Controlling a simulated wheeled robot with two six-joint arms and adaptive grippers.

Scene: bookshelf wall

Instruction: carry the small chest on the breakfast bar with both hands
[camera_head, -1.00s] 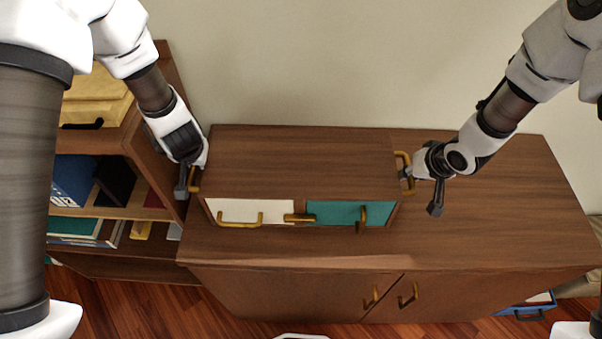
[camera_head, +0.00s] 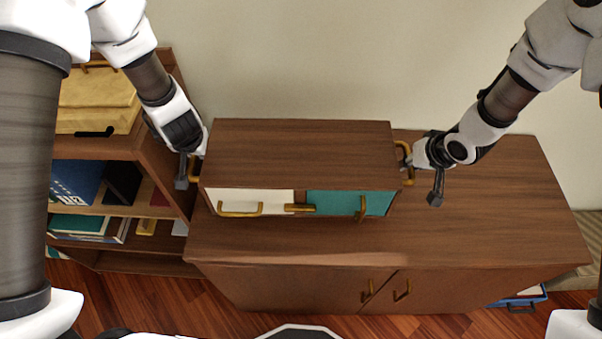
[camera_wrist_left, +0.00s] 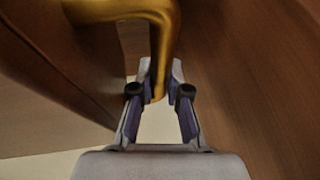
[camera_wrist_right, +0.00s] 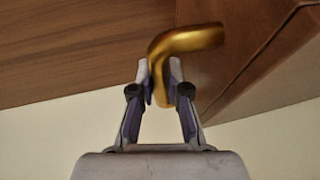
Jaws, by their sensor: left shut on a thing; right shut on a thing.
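The small chest (camera_head: 300,155) is a brown wooden box with a white front (camera_head: 228,200), a teal front (camera_head: 340,203) and brass handles. It is level above the wooden breakfast bar (camera_head: 480,215), apparently raised slightly; the gap beneath is hard to judge. My left gripper (camera_head: 193,168) is shut on the chest's left side handle, mostly hidden in the head view; this brass handle (camera_wrist_left: 165,45) lies between the fingers in the left wrist view. My right gripper (camera_head: 410,163) is shut on the right side handle (camera_head: 403,148), which also shows in the right wrist view (camera_wrist_right: 185,42).
A bookshelf (camera_head: 150,150) with a yellow box (camera_head: 98,100), books and binders stands close to the left of the bar. The wall (camera_head: 330,60) is behind. The bar's right part is clear. A blue box (camera_head: 525,300) is low at the right.

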